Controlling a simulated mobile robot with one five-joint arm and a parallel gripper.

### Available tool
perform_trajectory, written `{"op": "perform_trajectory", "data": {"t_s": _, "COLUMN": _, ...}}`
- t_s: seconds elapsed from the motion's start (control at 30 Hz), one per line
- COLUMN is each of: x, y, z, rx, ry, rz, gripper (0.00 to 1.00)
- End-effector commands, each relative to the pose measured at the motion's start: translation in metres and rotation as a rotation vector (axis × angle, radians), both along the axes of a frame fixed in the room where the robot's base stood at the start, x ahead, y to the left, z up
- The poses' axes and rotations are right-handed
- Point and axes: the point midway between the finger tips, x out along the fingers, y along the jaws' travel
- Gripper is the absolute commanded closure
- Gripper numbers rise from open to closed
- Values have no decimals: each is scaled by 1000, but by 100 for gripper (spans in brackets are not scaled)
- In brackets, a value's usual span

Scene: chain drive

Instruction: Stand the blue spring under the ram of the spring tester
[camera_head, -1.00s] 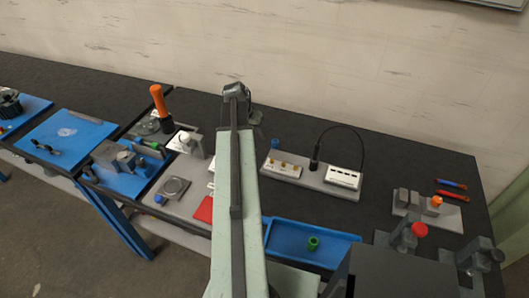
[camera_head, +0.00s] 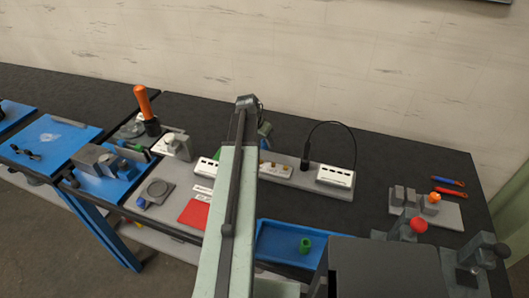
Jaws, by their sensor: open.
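A small blue piece (camera_head: 140,203) sits at the front left of the grey mat, beside a round grey pan. It may be the blue spring, but it is too small to show coils. The lever device with an orange handle (camera_head: 143,101) stands at the back left; it may be the spring tester, and its ram cannot be made out. My gripper (camera_head: 264,131) is mostly hidden behind my arm; only a small blue-grey part shows to the right of it, above the grey board. Its jaws are open, and nothing is seen between them.
A grey block with a white knob (camera_head: 177,144) stands near the lever device. A red pad (camera_head: 194,213) lies on the mat. A blue tray (camera_head: 275,240) holds a green ring-like piece (camera_head: 305,245). A probe with a cable (camera_head: 306,155) stands on the board.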

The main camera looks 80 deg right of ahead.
Motion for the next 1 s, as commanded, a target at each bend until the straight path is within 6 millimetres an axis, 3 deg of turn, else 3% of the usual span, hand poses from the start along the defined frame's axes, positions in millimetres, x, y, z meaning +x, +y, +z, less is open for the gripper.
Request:
{"op": "perform_trajectory", "data": {"t_s": 0.03, "x": -1, "y": -5, "z": -18, "rx": 0, "ry": 0, "rz": -1, "gripper": 47}}
{"op": "perform_trajectory", "data": {"t_s": 0.1, "x": -3, "y": -9, "z": -28, "rx": 0, "ry": 0, "rz": -1, "gripper": 47}}
{"op": "perform_trajectory", "data": {"t_s": 0.37, "x": -5, "y": -10, "z": -28, "rx": 0, "ry": 0, "rz": -1, "gripper": 47}}
{"op": "perform_trajectory", "data": {"t_s": 0.57, "x": -5, "y": -10, "z": -28, "rx": 0, "ry": 0, "rz": -1, "gripper": 97}}
{"op": "perform_trajectory", "data": {"t_s": 0.6, "x": -5, "y": -10, "z": -28, "rx": 0, "ry": 0, "rz": -1, "gripper": 100}}
{"op": "perform_trajectory", "data": {"t_s": 0.87, "x": -5, "y": -10, "z": -27, "rx": 0, "ry": 0, "rz": -1, "gripper": 100}}
{"op": "perform_trajectory", "data": {"t_s": 1.0, "x": -6, "y": -10, "z": -16, "rx": 0, "ry": 0, "rz": -1, "gripper": 100}}
